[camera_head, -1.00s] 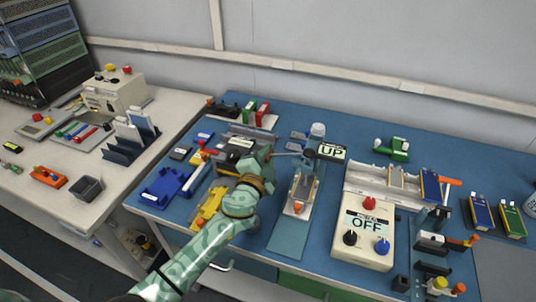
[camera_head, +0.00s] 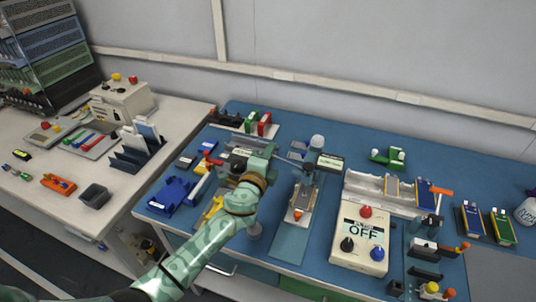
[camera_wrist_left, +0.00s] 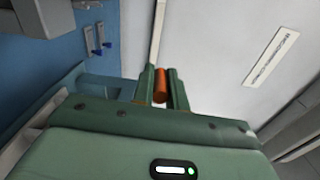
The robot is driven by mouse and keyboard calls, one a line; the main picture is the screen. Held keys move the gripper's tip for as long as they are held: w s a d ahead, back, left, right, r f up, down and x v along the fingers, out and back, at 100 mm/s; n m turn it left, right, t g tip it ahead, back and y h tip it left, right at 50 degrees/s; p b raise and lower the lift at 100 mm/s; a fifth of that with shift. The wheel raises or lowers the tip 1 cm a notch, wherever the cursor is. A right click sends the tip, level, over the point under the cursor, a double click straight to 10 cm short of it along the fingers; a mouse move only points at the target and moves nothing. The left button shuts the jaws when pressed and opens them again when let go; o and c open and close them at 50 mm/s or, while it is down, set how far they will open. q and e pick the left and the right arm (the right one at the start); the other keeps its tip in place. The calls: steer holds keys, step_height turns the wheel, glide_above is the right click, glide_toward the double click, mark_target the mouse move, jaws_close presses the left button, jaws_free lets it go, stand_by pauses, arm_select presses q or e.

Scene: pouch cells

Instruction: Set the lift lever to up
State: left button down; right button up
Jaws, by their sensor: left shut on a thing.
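The writing on the sign is too small to read now. My left gripper (camera_head: 274,151) is at the station's upper left, beside the lever's thin arm (camera_head: 288,157). In the left wrist view an orange-red cylindrical grip (camera_wrist_left: 160,84) sits between the two green fingers (camera_wrist_left: 163,88), which are shut on it. The grip is hidden in the head view. My right gripper is in neither view.
Blue trays (camera_head: 171,194) and small parts lie left of my left arm. A white machine (camera_head: 121,99) stands on the left table. The mat behind the station is partly clear.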

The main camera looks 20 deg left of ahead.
arm_select(q)
steer(key=shift+d+r+m, duration=0.15)
steer(key=shift+r+m, duration=0.3)
steer(key=shift+m, duration=0.05)
steer(key=c, duration=1.4)
jaws_free()
steer(key=shift+s+p, duration=0.1)
steer(key=shift+p, duration=0.2)
steer(key=s, duration=1.6)
steer(key=shift+a, duration=0.25)
